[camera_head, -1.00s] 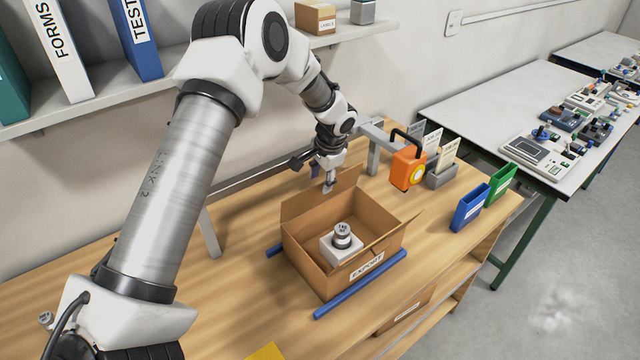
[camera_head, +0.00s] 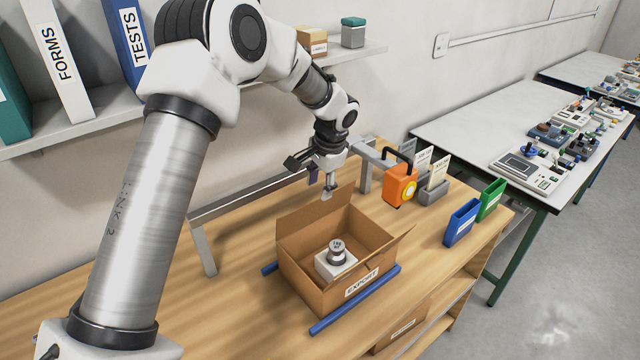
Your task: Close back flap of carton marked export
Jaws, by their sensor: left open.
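The brown carton (camera_head: 318,292) marked EXPORT stands open on the wooden table, its label (camera_head: 362,283) on the front right face. Its back flap (camera_head: 312,222) stands upright along the far side. Another flap (camera_head: 392,245) leans outward at the right. Inside are a white block (camera_head: 330,268) and a grey metal weight (camera_head: 337,252) on top of it. My left gripper (camera_head: 327,192) points down at the back flap's upper edge, near its right end. It is open and holds nothing; whether it touches the flap I cannot tell. My right gripper is not in view.
Blue bars (camera_head: 345,312) lie along the carton's sides. A grey metal frame (camera_head: 205,250) stands behind it. An orange device (camera_head: 399,186), a card holder (camera_head: 433,190), a blue bin (camera_head: 461,224) and a green bin (camera_head: 490,201) stand to the right. The table's left part is clear.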

